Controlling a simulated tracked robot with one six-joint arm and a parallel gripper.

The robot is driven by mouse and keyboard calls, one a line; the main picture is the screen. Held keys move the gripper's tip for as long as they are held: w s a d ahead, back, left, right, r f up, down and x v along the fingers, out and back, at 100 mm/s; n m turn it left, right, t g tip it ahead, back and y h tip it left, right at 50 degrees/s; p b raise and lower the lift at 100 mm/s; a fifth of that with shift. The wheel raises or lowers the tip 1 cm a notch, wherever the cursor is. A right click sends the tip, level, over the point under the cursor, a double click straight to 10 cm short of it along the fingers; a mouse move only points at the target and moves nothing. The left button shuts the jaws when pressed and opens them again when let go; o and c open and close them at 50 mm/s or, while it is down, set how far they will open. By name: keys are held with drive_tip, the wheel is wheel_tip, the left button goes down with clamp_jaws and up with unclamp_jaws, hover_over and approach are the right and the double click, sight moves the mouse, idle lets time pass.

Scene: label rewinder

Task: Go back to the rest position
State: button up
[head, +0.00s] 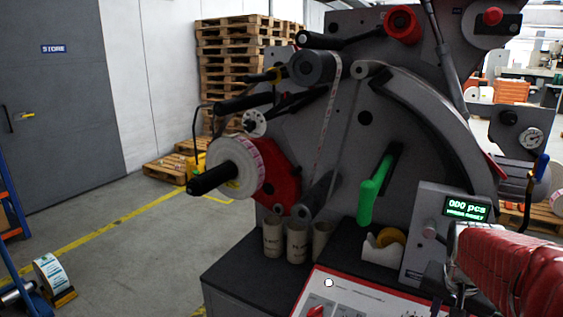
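The label rewinder (340,150) fills the middle and right of the head view. A roll of labels (247,168) sits on its black spindle (212,178) at the left, with a red plate behind it. A strip of labels (328,120) runs down the machine's face. A red ribbed sleeve, which looks like part of my arm, reaches in from the lower right. Dark parts beside its left end may belong to my gripper, but its fingers cannot be made out. No held thing can be seen.
Several cardboard cores (297,241) stand on the machine's dark ledge. A green handle (374,190) and a counter display (466,209) reading "000 pcs" are nearby. Stacked pallets (235,70) stand behind. Another roll (54,276) is at lower left. Floor (140,255) between is clear.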

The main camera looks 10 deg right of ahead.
drive_tip(key=s+a+r+n+t+y, duration=0.1)
drive_tip(key=s+a+n, duration=0.3)
drive_tip(key=a, duration=0.8)
drive_tip(key=s+a+r+n+t+y, duration=0.1)
drive_tip(key=s+a+n, duration=0.4)
drive_tip(key=a, duration=0.7)
wheel_tip(320, 180, up, 3)
drive_tip(key=shift+s+a+f+n+t+y, duration=0.2)
drive_tip(key=shift+n+t+y, duration=0.1)
drive_tip(key=shift+n+t, duration=0.15)
drive_tip(key=shift+d, duration=0.1)
idle(1.2)
